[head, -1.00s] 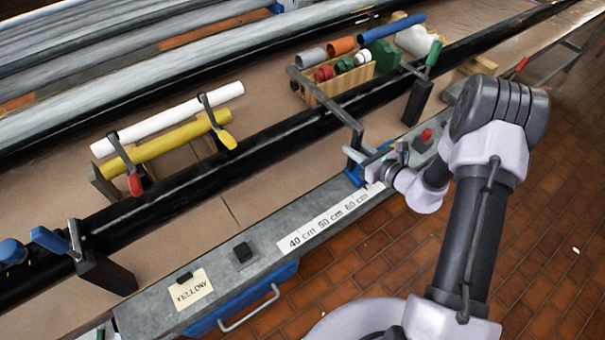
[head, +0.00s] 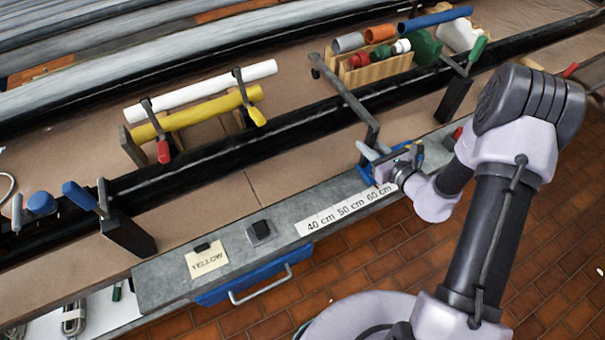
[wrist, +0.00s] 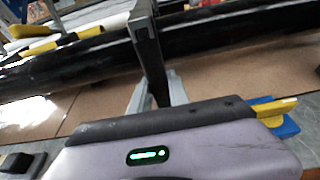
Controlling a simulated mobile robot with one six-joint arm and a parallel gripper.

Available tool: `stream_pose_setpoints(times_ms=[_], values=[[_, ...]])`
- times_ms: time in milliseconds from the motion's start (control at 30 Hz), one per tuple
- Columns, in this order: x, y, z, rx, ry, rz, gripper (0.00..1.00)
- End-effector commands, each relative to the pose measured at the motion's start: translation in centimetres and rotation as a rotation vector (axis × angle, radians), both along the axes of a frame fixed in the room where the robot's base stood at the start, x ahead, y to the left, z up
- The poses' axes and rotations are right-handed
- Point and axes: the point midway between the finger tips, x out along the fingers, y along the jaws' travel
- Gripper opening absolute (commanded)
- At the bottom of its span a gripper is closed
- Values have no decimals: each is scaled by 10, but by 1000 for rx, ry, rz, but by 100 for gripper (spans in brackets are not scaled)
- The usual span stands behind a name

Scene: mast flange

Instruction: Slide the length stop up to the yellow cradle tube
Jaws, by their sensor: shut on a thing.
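The yellow cradle tube (head: 190,116) lies on a wooden cradle at left centre in the head view, with a red-handled and a yellow-handled clamp over it. The length stop (head: 346,96) is a dark bar reaching back across the black rail, right of the tube's right end and apart from it. It has a blue base at the bench front. My gripper (head: 374,158) is shut on the length stop near that base, by the 60 cm mark. In the wrist view, the stop's dark post (wrist: 150,55) stands between the pale fingers (wrist: 153,92); their tips are partly hidden.
A white tube (head: 205,90) lies behind the yellow one. A wooden crate (head: 375,75) with coloured pieces stands right of the stop. A scale strip (head: 346,212), a black block (head: 260,232) and a "YELLOW" card (head: 207,258) lie on the front ledge. Clamps stand at left and right.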

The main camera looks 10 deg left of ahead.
Motion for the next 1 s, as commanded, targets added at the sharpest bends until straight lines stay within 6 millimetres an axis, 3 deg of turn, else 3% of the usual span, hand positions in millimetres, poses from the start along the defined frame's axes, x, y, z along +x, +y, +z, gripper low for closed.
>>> stream_pose_setpoints(times_ms=[1000], values=[[-30,42,0,2,0,2,0]])
